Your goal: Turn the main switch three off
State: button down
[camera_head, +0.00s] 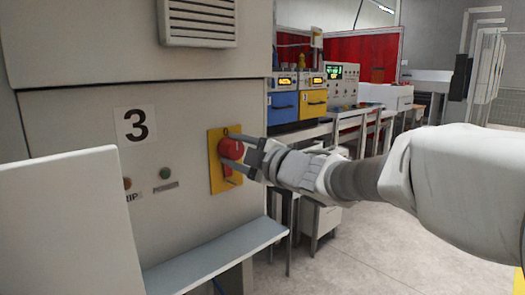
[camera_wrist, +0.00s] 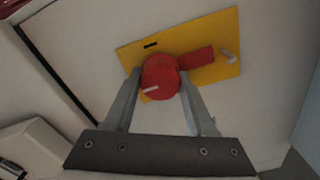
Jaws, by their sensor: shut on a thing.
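The main switch is a round red knob (camera_head: 229,148) on a yellow plate (camera_head: 215,176), fixed to the grey cabinet beside a large "3" sign (camera_head: 136,124). My gripper (camera_head: 238,153) reaches it from the right, with its fingers around the knob. In the wrist view the red knob (camera_wrist: 161,76) sits between my two fingers, which are shut on it. A red bar (camera_wrist: 197,58) sticks out from the knob to the right, over the yellow plate (camera_wrist: 225,40). A small white mark shows at the knob's lower left. The fingertips partly hide the knob's sides.
An orange button (camera_head: 127,184) and a dark green button (camera_head: 165,173) sit on the cabinet left of the switch. A grey ledge (camera_head: 215,255) juts out below. A pale panel (camera_head: 70,225) stands at the front left. The floor (camera_head: 370,255) at right is clear.

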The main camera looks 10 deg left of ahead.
jog(key=shift+c, duration=1.1)
grip_release()
jog(key=p+v, duration=0.2)
jog(key=v, duration=1.5)
jog(key=shift+s+d+p, duration=0.15)
jog(key=shift+s+p, duration=0.05)
jog(key=shift+p, duration=0.15)
